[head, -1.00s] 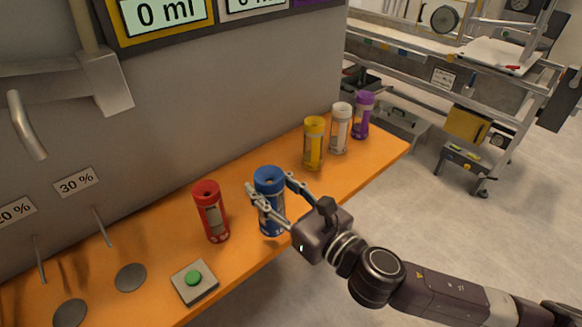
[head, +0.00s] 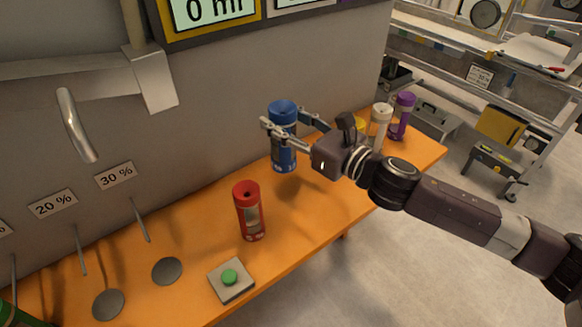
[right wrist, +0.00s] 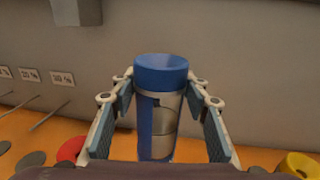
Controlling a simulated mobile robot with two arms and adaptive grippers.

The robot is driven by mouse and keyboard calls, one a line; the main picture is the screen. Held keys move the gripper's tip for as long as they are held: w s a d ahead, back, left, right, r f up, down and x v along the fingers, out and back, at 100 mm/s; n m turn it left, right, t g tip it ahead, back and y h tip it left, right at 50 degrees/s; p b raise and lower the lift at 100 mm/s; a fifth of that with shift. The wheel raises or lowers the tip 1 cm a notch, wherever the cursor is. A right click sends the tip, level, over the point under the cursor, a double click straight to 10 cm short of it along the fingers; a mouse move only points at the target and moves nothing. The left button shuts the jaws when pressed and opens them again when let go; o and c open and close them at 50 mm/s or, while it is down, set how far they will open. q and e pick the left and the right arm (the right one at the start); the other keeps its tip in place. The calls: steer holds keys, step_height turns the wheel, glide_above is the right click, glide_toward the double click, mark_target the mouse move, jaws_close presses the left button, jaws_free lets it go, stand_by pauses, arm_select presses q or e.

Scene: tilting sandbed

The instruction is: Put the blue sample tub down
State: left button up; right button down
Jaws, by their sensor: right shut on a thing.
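The blue sample tub (head: 284,150) is a cylinder with a blue lid and a pale label, upright in the head view. My right gripper (head: 284,121) is shut around it, one finger on each side, and holds it above the orange bench (head: 325,205). In the right wrist view the blue tub (right wrist: 157,115) stands between the two finger pads, its lower end hidden by the gripper body. My left gripper is not in view.
A red tub (head: 249,212) stands on the bench, in front of the blue one. Yellow (head: 361,126), white (head: 380,125) and purple (head: 402,116) tubs stand at the far right end. A green button box (head: 231,280) and several round metal discs (head: 167,271) are near the front left.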

mark_target(284, 168)
step_height(284, 168, down, 10)
steer(key=shift+f, duration=0.1)
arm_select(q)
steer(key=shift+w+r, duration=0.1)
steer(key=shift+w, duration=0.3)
arm_select(e)
steer(key=shift+f, duration=1.85)
steer(key=c, duration=1.1)
jaws_free()
steer(key=shift+f, duration=0.15)
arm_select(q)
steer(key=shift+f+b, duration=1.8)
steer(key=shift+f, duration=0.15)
arm_select(e)
steer(key=v, duration=1.2)
steer(key=shift+r, duration=0.2)
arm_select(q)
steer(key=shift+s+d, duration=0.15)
arm_select(e)
steer(key=shift+f, duration=0.1)
